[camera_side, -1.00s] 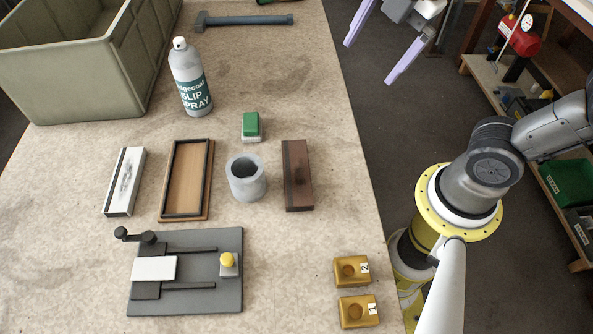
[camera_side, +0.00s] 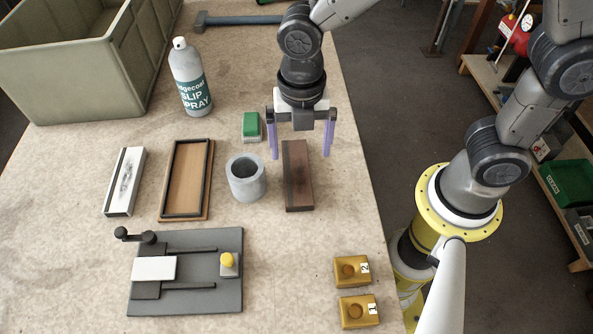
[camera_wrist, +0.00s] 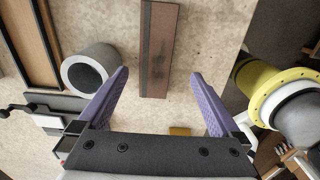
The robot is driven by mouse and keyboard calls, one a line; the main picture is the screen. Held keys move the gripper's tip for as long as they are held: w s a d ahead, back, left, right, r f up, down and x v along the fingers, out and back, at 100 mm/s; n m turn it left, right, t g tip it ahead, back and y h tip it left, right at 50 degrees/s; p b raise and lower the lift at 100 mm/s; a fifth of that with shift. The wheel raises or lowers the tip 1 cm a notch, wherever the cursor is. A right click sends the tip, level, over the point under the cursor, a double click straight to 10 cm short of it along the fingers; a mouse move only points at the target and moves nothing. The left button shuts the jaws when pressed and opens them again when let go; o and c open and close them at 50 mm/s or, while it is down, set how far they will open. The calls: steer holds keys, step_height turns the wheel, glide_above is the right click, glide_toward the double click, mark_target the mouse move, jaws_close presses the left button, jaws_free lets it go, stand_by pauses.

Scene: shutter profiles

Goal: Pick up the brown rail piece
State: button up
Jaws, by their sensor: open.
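The brown rail piece (camera_side: 298,176) lies flat on the table, right of the grey cylinder, with a darker strip along its left edge. In the wrist view the rail piece (camera_wrist: 158,50) runs up the picture, between and beyond the fingertips. My gripper (camera_side: 301,152) is open and empty, pointing down, with purple fingers. In the side view it appears over the far end of the rail piece, one finger to each side. The fingers (camera_wrist: 158,78) are wide apart in the wrist view and do not touch the piece.
A grey hollow cylinder (camera_side: 246,178) stands close left of the rail piece. A green-topped block (camera_side: 251,126), a framed wooden tray (camera_side: 209,180), a white piece (camera_side: 125,182) and a spray bottle (camera_side: 190,80) are further left. Two yellow blocks (camera_side: 352,271) (camera_side: 358,311) sit near the front right.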

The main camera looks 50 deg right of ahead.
mark_target(296, 170)
steer(key=shift+w+a+f, duration=0.1)
steer(key=shift+w+f, duration=0.1)
steer(key=shift+f, duration=1.45)
steer(key=shift+w+a+f, duration=0.1)
steer(key=shift+w+f, duration=0.05)
steer(key=shift+f, duration=1.45)
steer(key=c, duration=1.5)
steer(key=shift+r, duration=0.1)
